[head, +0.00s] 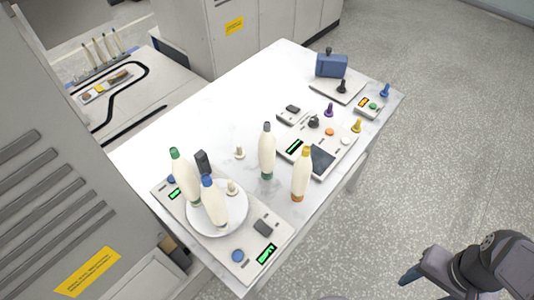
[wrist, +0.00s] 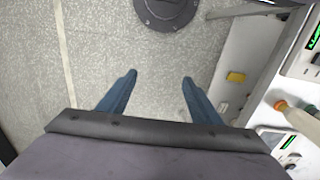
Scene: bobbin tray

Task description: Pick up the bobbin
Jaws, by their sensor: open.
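Several cream bobbins stand on the white table. A green-topped bobbin (head: 186,178) and a blue-topped bobbin (head: 212,203) are at a round white plate (head: 232,226). A grey-topped bobbin (head: 267,152) stands mid-table, and a yellow-topped bobbin with an orange base (head: 301,175) stands near the right edge. Part of an orange-ended bobbin (wrist: 300,122) shows at the right edge of the wrist view. My gripper (head: 405,275) is off the table, at the lower right over the floor. In the wrist view my gripper (wrist: 159,78) is open with nothing between its fingers.
A panel with a green display (head: 250,250) lies under the plate. Another panel (head: 322,158) with knobs lies behind the yellow-topped bobbin. A blue box (head: 331,65) stands at the far end. A rack of thin bobbins (head: 103,62) is at back left. Open floor lies right of the table.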

